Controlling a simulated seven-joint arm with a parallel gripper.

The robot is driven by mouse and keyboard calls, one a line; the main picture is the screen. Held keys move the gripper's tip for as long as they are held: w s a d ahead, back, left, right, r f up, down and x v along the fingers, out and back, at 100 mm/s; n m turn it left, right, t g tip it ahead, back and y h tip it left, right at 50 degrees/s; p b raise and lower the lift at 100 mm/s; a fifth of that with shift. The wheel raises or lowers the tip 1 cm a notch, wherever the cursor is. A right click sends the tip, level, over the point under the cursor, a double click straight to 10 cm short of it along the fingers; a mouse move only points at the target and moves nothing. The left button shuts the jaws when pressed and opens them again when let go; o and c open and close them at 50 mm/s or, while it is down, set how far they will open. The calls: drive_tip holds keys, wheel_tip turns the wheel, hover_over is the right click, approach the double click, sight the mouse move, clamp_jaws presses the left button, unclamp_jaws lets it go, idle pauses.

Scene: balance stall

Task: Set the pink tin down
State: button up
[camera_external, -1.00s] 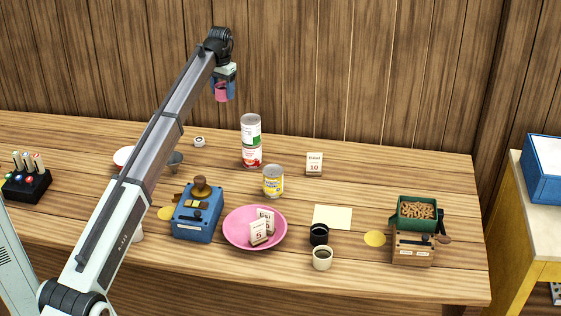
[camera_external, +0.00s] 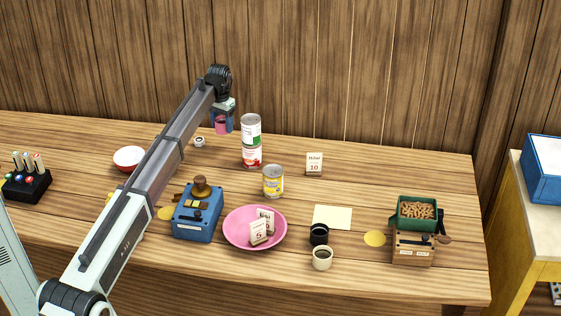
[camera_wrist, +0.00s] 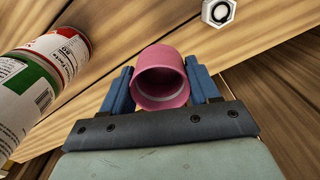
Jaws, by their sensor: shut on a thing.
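The pink tin (camera_external: 221,125) is held in my gripper (camera_external: 222,119), above the back part of the wooden table. In the wrist view the pink tin (camera_wrist: 161,78) sits between the two blue fingers of my gripper (camera_wrist: 162,84), with its open rim towards the camera. The fingers are shut on its sides. The tin looks apart from the stacked cans to its right. Its exact height above the table is hard to tell.
Two stacked cans (camera_external: 251,142) stand just right of the tin; they also show in the wrist view (camera_wrist: 40,80). A small white nut-shaped piece (camera_external: 199,142) lies below left. A red bowl (camera_external: 129,157), blue scale (camera_external: 197,220), yellow can (camera_external: 273,181) and pink plate (camera_external: 234,230) are nearer the front.

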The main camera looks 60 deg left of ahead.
sight(222, 146)
drive_tip(key=shift+f, duration=3.35)
drive_tip(key=shift+f, duration=0.15)
drive_tip(key=o, duration=1)
drive_tip(key=shift+o, duration=0.2)
wheel_tip(222, 146, up, 12)
drive_tip(key=shift+r, duration=0.2)
